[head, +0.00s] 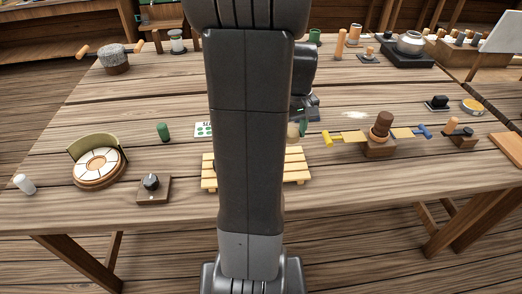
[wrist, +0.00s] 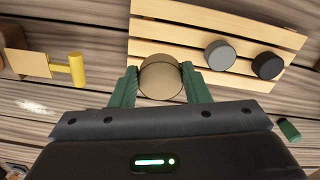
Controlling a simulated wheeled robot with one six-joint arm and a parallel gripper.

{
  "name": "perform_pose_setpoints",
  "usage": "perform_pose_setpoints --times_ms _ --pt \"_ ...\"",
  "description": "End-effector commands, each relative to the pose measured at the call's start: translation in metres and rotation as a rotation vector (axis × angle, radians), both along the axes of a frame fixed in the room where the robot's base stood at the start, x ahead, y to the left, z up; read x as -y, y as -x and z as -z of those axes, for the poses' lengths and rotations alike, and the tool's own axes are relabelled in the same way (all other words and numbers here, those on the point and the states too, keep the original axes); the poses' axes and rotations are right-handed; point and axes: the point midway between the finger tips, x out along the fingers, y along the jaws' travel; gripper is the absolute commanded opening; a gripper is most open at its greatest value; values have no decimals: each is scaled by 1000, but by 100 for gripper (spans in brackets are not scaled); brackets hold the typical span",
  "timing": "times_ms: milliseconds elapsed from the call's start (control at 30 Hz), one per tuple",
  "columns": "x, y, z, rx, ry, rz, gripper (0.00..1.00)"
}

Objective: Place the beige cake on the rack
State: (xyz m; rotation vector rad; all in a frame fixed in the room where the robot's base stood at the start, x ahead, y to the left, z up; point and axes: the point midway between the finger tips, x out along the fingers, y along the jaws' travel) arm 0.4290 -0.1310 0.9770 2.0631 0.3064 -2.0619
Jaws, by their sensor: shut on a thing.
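The beige cake (wrist: 161,77) is a small round disc held between the two green fingers of my gripper (wrist: 160,84) in the wrist view. It overlaps the near edge of the slatted wooden rack (wrist: 170,48) in that view; whether it touches the slats I cannot tell. A grey cake (wrist: 220,54) and a black cake (wrist: 267,65) sit on the rack to the right. In the head view the rack (head: 295,166) is mostly hidden behind my arm, and a bit of the beige cake (head: 292,131) shows beside it.
A yellow-handled tool (wrist: 77,70) lies left of the rack in the wrist view. A green cylinder (wrist: 288,129) is at the right. In the head view, a knob box (head: 153,187) and a round segmented dish (head: 98,167) stand left, and a wooden stand (head: 380,147) stands right.

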Motion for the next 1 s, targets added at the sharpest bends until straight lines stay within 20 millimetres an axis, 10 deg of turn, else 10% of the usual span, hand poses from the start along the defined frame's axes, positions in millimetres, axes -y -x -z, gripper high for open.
perform_pose_setpoints --times_ms 600,1000 --pt "0 1 89 -6 -1 -1 19" --pt "0 1 98 -2 0 0 19"
